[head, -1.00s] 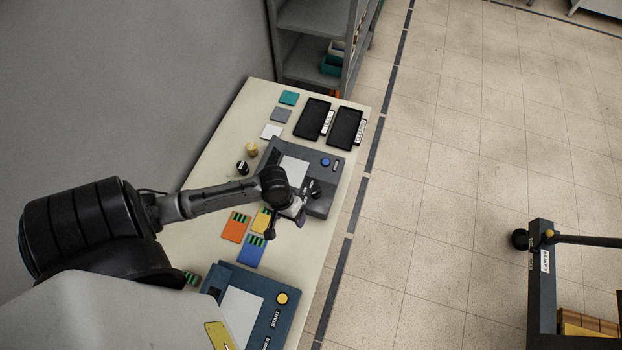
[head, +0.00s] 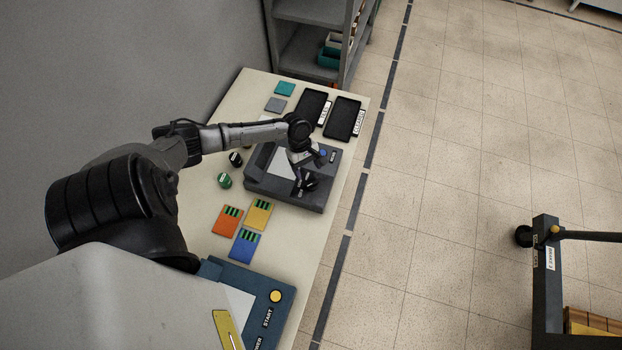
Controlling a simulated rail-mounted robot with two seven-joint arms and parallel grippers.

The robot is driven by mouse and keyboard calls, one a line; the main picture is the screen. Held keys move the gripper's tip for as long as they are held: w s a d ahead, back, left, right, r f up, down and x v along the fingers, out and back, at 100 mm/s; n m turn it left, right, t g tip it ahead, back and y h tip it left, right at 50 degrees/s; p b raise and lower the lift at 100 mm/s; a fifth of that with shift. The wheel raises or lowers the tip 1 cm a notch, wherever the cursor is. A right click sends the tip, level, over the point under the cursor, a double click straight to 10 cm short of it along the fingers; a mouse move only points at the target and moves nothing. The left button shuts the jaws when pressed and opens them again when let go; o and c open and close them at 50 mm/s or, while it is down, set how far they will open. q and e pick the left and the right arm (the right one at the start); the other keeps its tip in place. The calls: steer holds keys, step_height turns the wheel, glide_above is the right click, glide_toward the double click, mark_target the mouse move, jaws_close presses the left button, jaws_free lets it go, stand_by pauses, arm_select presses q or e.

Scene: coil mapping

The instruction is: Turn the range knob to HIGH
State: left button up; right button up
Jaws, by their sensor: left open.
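The grey device (head: 262,186) with a pale top panel lies on the bench. Its dark knob (head: 312,183), which I take for the range knob, sits near the front of its top face beside a small label. My left gripper (head: 306,182) is open and reaches down over the device at the knob. The fingers and knob are both dark and small, so I cannot tell if they touch or which way the knob points. A blue button (head: 323,153) is farther back on the device. My right gripper is out of view.
Two black trays (head: 342,117) lie behind the device. Orange (head: 227,221), yellow (head: 258,215) and blue (head: 245,246) cards lie in front, near a blue START device (head: 272,315). Round green (head: 224,180) and black (head: 236,159) pieces stand at left.

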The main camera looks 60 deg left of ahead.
mark_target(312, 183)
arm_select(q)
steer(key=shift+x, duration=3.2)
steer(key=shift+c, duration=0.2)
steer(key=c, duration=0.9)
